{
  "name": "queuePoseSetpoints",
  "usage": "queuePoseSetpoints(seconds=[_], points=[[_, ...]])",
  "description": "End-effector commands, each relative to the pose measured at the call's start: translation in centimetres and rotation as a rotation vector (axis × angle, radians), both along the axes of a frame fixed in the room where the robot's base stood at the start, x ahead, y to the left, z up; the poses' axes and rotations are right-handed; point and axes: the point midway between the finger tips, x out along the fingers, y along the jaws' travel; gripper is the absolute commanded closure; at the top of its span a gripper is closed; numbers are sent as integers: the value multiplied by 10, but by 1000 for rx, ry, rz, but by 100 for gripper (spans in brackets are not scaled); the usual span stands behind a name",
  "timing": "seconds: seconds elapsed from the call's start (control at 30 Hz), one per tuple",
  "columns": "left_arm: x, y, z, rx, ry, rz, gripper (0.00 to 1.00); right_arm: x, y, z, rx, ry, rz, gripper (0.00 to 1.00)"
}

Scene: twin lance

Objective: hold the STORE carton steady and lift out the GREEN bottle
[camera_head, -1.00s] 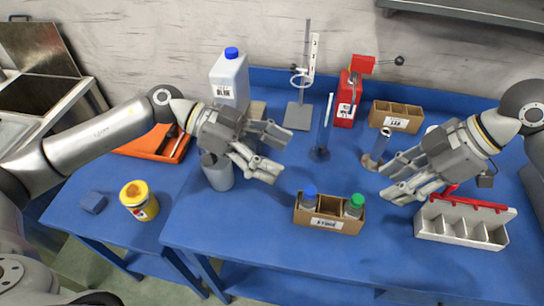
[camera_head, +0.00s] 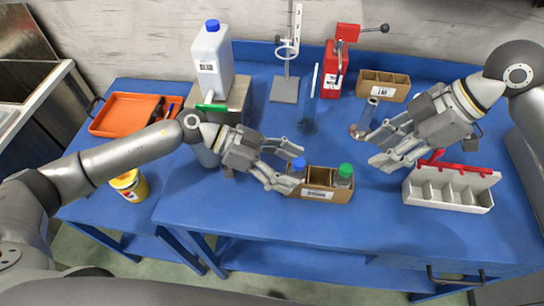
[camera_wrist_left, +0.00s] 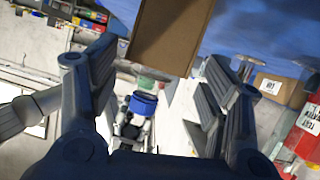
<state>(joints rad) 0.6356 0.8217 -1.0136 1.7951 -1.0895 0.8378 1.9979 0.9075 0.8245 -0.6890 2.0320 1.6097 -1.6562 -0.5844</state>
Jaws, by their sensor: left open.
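The STORE carton (camera_head: 318,194), a small brown divided box, stands near the table's front edge. The green-capped bottle (camera_head: 344,176) is upright in its right end, and a blue-capped bottle (camera_head: 297,166) is in its left end. My left gripper (camera_head: 296,170) is open at the carton's left end, its fingers apart around that end; contact is unclear. In the left wrist view a brown carton panel (camera_wrist_left: 172,35) shows ahead between the spread fingers. My right gripper (camera_head: 370,150) is open and empty, above the table behind and right of the carton.
A white compartment tray (camera_head: 447,192) with a red handle stands right of the carton. A cylinder with a round base (camera_head: 359,130) is close to my right gripper. A second brown carton (camera_head: 383,86), a red box (camera_head: 335,70) and a stand (camera_head: 285,90) are at the back.

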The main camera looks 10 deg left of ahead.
Motion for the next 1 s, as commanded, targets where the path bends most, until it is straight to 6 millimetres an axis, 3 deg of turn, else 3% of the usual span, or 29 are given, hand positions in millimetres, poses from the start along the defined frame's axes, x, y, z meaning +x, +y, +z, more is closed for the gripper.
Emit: queuePoseSetpoints(seconds=[0.43,0.8,1.0], points=[[0,-10,-4,0,0,0,29,0,0,0,0,0,0,64],[0,-9,-4,1,0,1,75,0,0,0,0,0,0,64],[0,-9,-4,1,0,1,75,0,0,0,0,0,0,64]])
